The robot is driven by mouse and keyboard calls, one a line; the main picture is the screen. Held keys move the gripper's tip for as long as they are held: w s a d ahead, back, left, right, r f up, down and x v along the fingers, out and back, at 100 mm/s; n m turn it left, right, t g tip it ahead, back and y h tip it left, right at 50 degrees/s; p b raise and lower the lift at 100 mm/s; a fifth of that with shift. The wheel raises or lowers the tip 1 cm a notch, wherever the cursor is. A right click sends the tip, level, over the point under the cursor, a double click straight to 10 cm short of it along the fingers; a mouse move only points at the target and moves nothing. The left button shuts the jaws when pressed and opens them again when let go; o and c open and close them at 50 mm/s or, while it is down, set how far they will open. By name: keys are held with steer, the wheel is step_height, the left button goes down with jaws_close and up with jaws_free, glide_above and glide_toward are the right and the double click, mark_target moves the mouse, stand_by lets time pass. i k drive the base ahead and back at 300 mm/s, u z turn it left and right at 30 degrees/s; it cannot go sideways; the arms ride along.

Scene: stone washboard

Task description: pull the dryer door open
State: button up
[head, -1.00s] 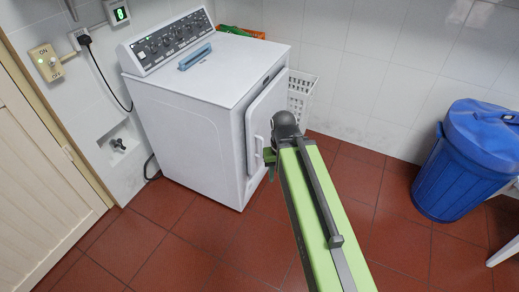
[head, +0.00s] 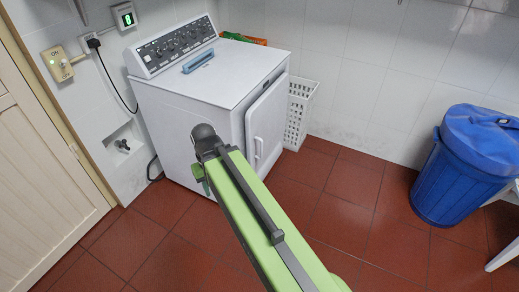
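The white dryer (head: 185,115) stands against the tiled wall at left centre. Its door (head: 268,120) is on the face turned to the right, with an upright white handle (head: 258,148) near the lower left edge. My gripper (head: 199,174) is at the end of my green arm, to the left of the door and handle. It overlaps the dryer's side panel in the picture and is apart from the handle. The arm hides most of the gripper, so its fingers cannot be read.
A white basket (head: 299,112) stands close behind the door's right edge. A blue lidded bin (head: 458,165) is at the right. A panelled wooden door (head: 40,185) is at the left. The red tiled floor (head: 335,215) right of the dryer is clear.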

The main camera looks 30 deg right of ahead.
mark_target(265, 120)
steer(key=z, duration=0.05)
steer(key=i, duration=1)
steer(key=u, duration=0.05)
